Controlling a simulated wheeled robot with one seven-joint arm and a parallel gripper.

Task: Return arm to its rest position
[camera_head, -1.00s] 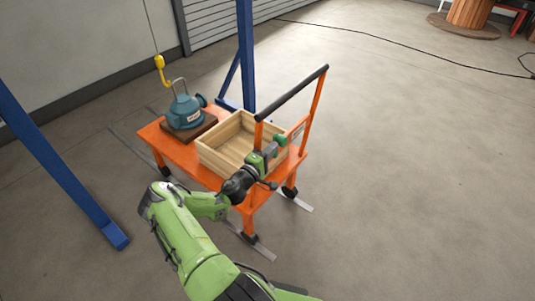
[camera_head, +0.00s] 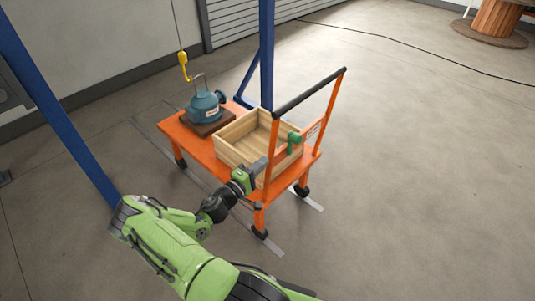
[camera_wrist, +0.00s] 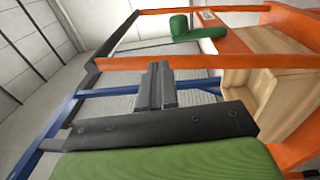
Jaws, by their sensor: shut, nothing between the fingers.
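My green arm (camera_head: 175,245) reaches from the bottom of the head view toward the near side of the orange cart (camera_head: 190,145). My gripper (camera_head: 264,163) is at the near side of the cart, in front of the wooden crate. In the wrist view its two dark fingers (camera_wrist: 157,88) are together with nothing between them. A green cylindrical part (camera_head: 293,141) sits by the cart's handle frame, just beyond my fingertips and apart from them. It also shows in the wrist view (camera_wrist: 192,29).
The open wooden crate (camera_head: 226,137) looks empty. A teal pump (camera_head: 205,106) stands on the cart beside it, under a yellow hook (camera_head: 183,66). The cart's black handlebar (camera_head: 310,92) rises near my gripper. Blue posts (camera_head: 267,60) stand around.

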